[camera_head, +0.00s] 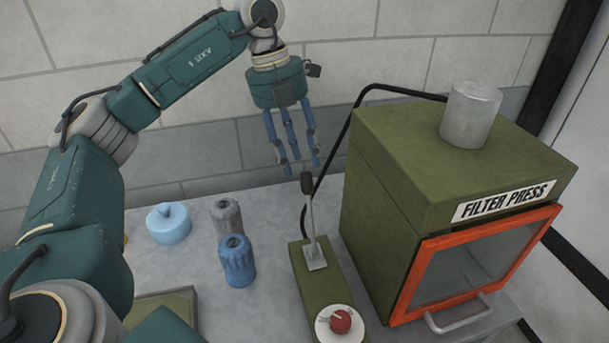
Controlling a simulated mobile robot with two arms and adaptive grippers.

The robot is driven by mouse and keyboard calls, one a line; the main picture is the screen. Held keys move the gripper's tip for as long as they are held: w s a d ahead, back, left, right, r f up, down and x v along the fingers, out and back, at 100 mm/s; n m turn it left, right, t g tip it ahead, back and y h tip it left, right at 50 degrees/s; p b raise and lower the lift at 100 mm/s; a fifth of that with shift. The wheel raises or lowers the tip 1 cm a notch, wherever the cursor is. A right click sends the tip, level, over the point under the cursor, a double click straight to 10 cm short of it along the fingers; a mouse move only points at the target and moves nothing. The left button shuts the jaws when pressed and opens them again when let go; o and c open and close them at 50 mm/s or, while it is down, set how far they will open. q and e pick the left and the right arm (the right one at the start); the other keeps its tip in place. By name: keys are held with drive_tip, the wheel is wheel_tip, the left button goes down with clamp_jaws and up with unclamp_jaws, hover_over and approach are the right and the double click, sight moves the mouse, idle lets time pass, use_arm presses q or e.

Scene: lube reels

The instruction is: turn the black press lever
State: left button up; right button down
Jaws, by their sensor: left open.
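The black press lever (307,184) is a dark knob on a thin pale metal rod. It stands nearly upright from a metal plate on a narrow green control box (318,281), left of the green filter press (402,165). My left gripper (299,170) points down from above, its blue fingers spread and empty. Its fingertips appear just above the lever knob in the picture; I cannot tell whether they touch it. My right gripper is not in view.
A red dial (340,321) sits at the control box's front. A light blue round container (170,224), a grey canister (227,217) and a blue canister (237,262) stand left of it. The press has an orange-framed door (478,262) and a metal cylinder (470,114) on top.

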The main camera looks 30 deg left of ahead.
sight(304, 174)
use_arm(q)
drive_tip(key=p+x, duration=0.1)
drive_tip(key=x, duration=0.5)
drive_tip(key=shift+w, duration=0.1)
clamp_jaws()
